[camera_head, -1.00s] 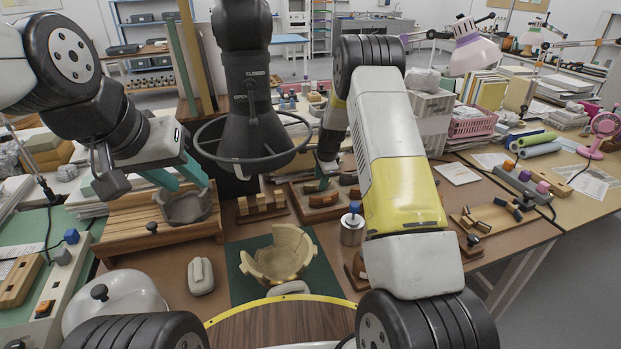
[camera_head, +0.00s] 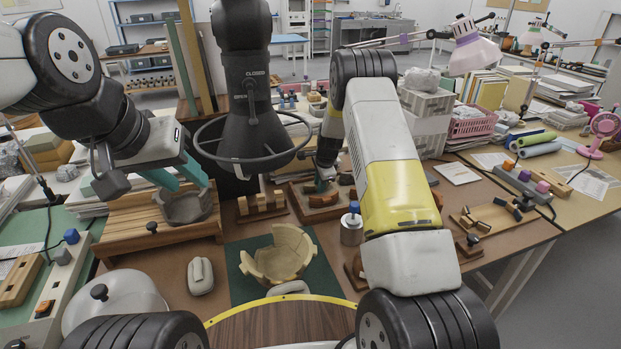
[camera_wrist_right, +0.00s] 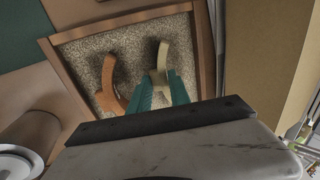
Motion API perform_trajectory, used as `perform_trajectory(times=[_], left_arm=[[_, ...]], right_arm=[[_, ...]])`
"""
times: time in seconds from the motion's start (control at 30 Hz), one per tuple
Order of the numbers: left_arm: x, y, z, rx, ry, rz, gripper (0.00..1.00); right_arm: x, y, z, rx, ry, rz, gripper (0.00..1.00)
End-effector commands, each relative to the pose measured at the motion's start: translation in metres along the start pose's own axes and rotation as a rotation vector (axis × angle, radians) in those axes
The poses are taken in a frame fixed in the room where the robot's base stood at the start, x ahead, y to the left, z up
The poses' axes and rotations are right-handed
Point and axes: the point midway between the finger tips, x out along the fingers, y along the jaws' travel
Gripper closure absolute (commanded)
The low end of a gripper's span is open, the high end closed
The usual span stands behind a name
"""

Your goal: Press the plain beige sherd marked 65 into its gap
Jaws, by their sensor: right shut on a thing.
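The beige sherd (camera_wrist_right: 161,58) stands between the teal fingers of my right gripper (camera_wrist_right: 161,88), which is shut on it over a wooden tray (camera_wrist_right: 205,45) with a speckled lining. No number is readable on it. In the head view my right gripper (camera_head: 323,182) is at that tray, partly hidden by its arm. The beige bowl (camera_head: 278,262), with an uneven, broken rim, sits on a dark green mat (camera_head: 322,278) nearer to me. My left gripper (camera_head: 178,176) has its teal fingers apart, above a grey broken bowl (camera_head: 187,207).
An orange-brown sherd (camera_wrist_right: 108,84) lies in the same tray, left of the beige one. A metal cylinder with a blue knob (camera_head: 352,227) stands right of the mat. A pale oblong block (camera_head: 201,276) lies left of it. A wooden slatted stand (camera_head: 125,225) is under the grey bowl.

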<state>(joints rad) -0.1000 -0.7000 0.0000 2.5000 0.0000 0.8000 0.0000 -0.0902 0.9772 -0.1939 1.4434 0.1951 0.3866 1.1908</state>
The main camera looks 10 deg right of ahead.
Motion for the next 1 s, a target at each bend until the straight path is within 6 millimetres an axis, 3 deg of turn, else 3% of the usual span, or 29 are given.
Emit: perform_trajectory(times=[1.0], left_arm=[[0.0, 0.0, 0.0, 0.0, 0.0, 0.0, 0.64]], right_arm=[[-0.057, -0.021, 0.0, 0.0, 0.0, -0.002, 1.0]])
